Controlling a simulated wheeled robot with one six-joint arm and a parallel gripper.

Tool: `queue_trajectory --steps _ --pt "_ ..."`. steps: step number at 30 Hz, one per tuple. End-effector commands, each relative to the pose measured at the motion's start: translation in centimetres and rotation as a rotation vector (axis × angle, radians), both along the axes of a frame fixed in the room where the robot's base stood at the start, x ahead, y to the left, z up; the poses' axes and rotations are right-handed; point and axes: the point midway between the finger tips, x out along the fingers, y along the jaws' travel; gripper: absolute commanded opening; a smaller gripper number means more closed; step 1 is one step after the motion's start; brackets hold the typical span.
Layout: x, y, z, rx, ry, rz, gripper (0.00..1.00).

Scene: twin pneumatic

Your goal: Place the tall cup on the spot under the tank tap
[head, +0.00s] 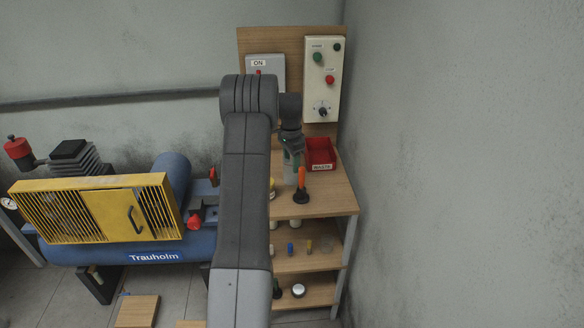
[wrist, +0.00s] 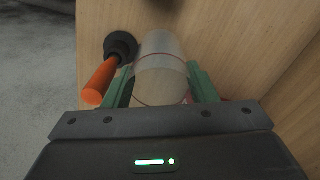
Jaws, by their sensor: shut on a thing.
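The tall cup (wrist: 160,65) is clear and stands between the green fingers of my gripper (wrist: 160,88) in the wrist view. The gripper is shut on it. In the head view my gripper (head: 291,156) is over the top of the wooden bench, with the cup (head: 290,175) below it, partly hidden by my arm. I cannot tell whether the cup's base touches the bench top. The blue tank (head: 90,248) stands to the left. A red knob (head: 194,222) at its right end may be its tap. The spot under it is not clearly visible.
An orange-handled tool (head: 301,184) with a dark base stands close beside the cup. A red bin (head: 320,154) is behind it on the bench (head: 335,200). A control box (head: 322,80) is on the back panel. A wooden block (head: 137,311) lies on the floor before the tank.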

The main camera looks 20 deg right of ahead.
Motion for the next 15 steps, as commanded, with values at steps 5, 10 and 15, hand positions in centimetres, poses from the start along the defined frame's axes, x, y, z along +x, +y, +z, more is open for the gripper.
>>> queue_trajectory --steps 5,10,15 --pt "-0.1 0.0 -2.3 0.002 0.003 0.0 0.13" --pt "0.0 0.0 -3.4 0.0 0.0 0.0 0.13" --pt "0.0 0.0 -3.4 0.0 0.0 0.0 0.13"
